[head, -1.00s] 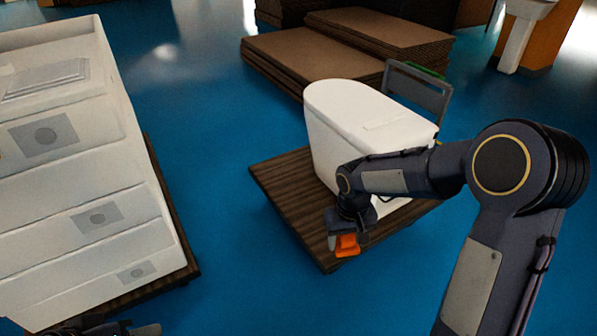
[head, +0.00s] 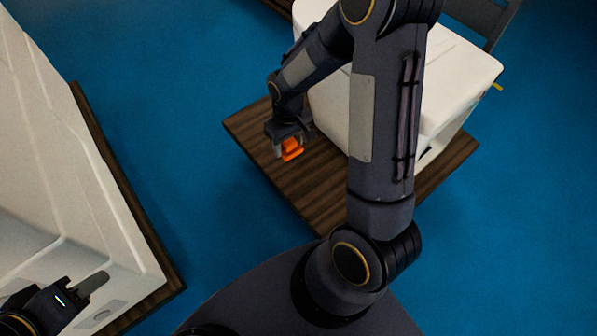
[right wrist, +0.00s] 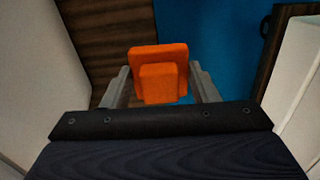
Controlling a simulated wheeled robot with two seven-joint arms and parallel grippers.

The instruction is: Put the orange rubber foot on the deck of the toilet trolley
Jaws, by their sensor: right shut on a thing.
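The orange rubber foot (head: 291,150) is a small orange block on a flatter base. My right gripper (head: 287,144) is shut on it, and in the right wrist view the foot (right wrist: 158,75) sits between both fingers. In the head view it appears over the near-left part of the brown wooden deck (head: 310,187) of the toilet trolley. I cannot tell whether it touches the deck. The white toilet (head: 460,75) stands on the deck, partly hidden by my right arm. My left gripper (head: 88,290) is at the lower left; its jaw state is unclear.
The trolley's grey handle (head: 488,20) rises at the back right.

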